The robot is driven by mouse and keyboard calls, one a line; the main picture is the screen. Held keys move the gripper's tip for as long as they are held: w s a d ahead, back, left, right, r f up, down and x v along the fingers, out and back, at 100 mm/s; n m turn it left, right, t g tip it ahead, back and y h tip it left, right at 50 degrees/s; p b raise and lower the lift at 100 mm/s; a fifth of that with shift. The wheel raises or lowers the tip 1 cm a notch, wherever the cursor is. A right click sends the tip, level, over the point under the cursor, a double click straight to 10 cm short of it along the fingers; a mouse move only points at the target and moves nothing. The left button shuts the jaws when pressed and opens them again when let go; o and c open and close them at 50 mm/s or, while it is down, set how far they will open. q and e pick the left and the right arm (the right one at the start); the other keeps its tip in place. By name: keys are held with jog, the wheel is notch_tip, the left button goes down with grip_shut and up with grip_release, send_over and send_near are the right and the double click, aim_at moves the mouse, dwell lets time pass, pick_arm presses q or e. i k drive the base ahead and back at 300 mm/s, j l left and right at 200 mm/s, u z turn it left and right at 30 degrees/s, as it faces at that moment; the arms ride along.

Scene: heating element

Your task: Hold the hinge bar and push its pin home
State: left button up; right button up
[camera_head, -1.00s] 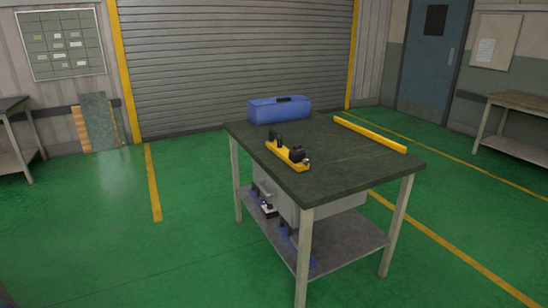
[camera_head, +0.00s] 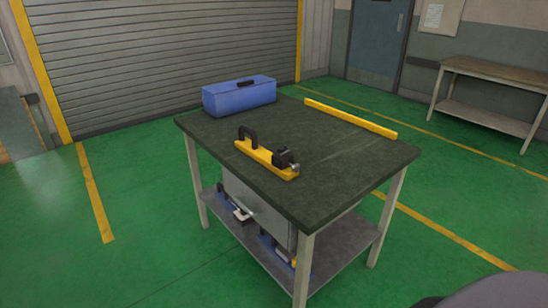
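The hinge bar looks to be the short yellow bar (camera_head: 266,158) lying on the dark tabletop, near the table's left-front edge. A black arched handle (camera_head: 248,135) stands at its far end. A black block (camera_head: 285,158) sits at its near end, with a small metallic piece (camera_head: 295,168) beside it that may be the pin; it is too small to tell how far in it sits. Neither of my grippers shows in the head view.
The work table (camera_head: 345,178) stands ahead on a green floor. A blue toolbox (camera_head: 240,97) sits at its back left, and a long yellow strip (camera_head: 350,117) lies along its far right edge. A lower shelf (camera_head: 345,248) holds several items. Another table (camera_head: 500,75) stands at the right.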

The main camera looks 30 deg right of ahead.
aim_at(296, 167)
jog(key=i+j+z, duration=0.1)
jog(key=i+z, duration=0.15)
jog(key=i, duration=0.25)
jog(key=i+j+z, duration=0.2)
jog(key=i, duration=0.3)
jog(key=i+j+z, duration=0.1)
jog(key=i+z, duration=0.15)
jog(key=z, duration=0.2)
jog(key=i+j+z, duration=0.2)
jog(key=z, duration=0.2)
jog(key=i+j+z, duration=0.25)
jog(key=z, duration=0.2)
jog(key=i+j+z, duration=0.15)
jog(key=j+z, duration=0.25)
jog(key=i+j+z, duration=0.1)
jog(key=j+z, duration=0.2)
jog(key=j, duration=0.15)
jog(key=j+z, duration=0.35)
jog(key=j, duration=0.15)
jog(key=i, duration=0.05)
